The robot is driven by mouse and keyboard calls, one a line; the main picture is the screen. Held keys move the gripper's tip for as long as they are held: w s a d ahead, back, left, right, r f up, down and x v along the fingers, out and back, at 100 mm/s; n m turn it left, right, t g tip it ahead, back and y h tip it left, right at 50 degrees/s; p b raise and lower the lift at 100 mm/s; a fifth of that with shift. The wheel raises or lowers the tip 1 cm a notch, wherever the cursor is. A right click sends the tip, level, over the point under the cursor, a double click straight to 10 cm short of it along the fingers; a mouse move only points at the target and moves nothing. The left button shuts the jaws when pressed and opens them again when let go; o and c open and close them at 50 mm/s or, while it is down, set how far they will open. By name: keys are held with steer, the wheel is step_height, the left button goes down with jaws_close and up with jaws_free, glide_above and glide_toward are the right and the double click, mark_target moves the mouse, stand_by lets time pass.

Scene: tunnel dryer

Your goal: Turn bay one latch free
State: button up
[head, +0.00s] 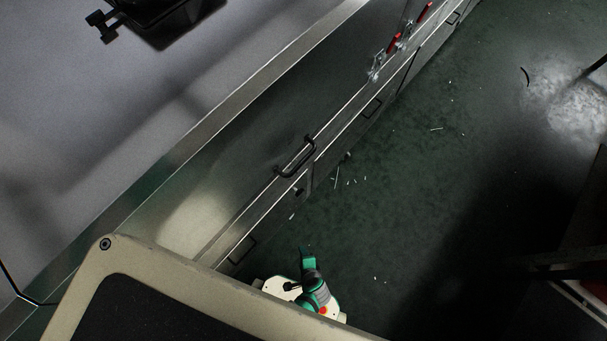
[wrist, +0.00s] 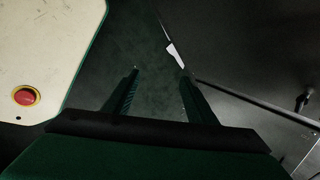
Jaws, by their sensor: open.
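My gripper (wrist: 158,72) is open, its two dark green fingers apart with only dark floor showing between them. In the head view my green and grey arm is low in the picture, beside the long metal dryer side. A small dark knob-like latch (head: 298,191) sits on the dryer side below a black bar handle (head: 297,158). In the wrist view a dark latch-like part (wrist: 303,101) is at the right edge, apart from the fingers. Two red-handled clamps (head: 393,43) sit farther up the dryer side. I cannot tell which part is bay one's latch.
The dryer's metal side (head: 260,222) runs diagonally from lower left to upper right. The green floor (head: 400,190) beside it is mostly open, with small pale scraps. A dark structure (head: 570,262) stands at the right edge.

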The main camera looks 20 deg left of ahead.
steer(key=w+a+f+m+g+y, duration=0.1)
steer(key=w+a+f+m+y, duration=0.15)
steer(key=w+m+y, duration=0.45)
steer(key=w+d+r+m+t+y, duration=0.1)
steer(key=w+d+r+y, duration=0.15)
steer(key=w+r, duration=0.4)
steer(key=w+d+r+m+t+y, duration=0.1)
steer(key=w+d+r+t+y, duration=0.1)
steer(key=w+r+y, duration=0.4)
steer(key=w+a+r+h, duration=0.1)
steer(key=w+a+h, duration=0.1)
steer(key=a, duration=0.7)
steer(key=shift+a+r, duration=0.15)
steer(key=shift+a, duration=0.25)
steer(key=shift+c, duration=0.4)
steer(key=c, duration=1)
